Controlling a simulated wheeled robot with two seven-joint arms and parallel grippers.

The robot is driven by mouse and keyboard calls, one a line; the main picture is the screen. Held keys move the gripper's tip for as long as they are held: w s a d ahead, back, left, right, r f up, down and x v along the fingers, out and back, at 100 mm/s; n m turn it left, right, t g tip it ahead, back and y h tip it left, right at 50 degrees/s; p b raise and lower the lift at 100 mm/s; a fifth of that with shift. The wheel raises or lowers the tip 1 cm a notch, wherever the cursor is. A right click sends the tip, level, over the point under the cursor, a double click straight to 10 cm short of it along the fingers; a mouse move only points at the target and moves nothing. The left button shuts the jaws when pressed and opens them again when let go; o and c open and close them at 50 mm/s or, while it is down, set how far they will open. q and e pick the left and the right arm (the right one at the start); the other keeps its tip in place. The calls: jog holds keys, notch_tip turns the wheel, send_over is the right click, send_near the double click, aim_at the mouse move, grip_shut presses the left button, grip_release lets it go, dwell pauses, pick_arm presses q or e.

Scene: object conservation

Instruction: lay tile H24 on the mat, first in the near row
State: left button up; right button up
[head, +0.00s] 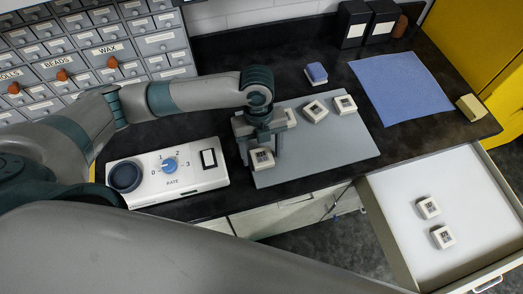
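My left gripper (260,153) points down over the near left part of the grey mat (330,157). A pale square tile (262,160) with a dark marked face is between or just beneath its fingers. I cannot tell whether the fingers press on it or whether it touches the mat. Its label is too small to read. Three similar tiles make a far row on the mat: one partly hidden beside the gripper (290,117), a middle one (315,111) and a right one (345,104). My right gripper is not in view.
An open drawer (400,222) at lower right holds two tiles (428,208) (443,237). A dial box (190,180) stands left of the mat. The mat's near right is clear.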

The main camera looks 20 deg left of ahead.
aim_at(260, 151)
pick_arm(q)
jog(key=shift+r, duration=0.15)
notch_tip(260, 151, up, 12)
jog(key=w+a+b, duration=0.1)
jog(key=b, duration=0.2)
jog(key=shift+w+b, duration=0.25)
jog(key=shift+b, duration=0.15)
dwell(0.5)
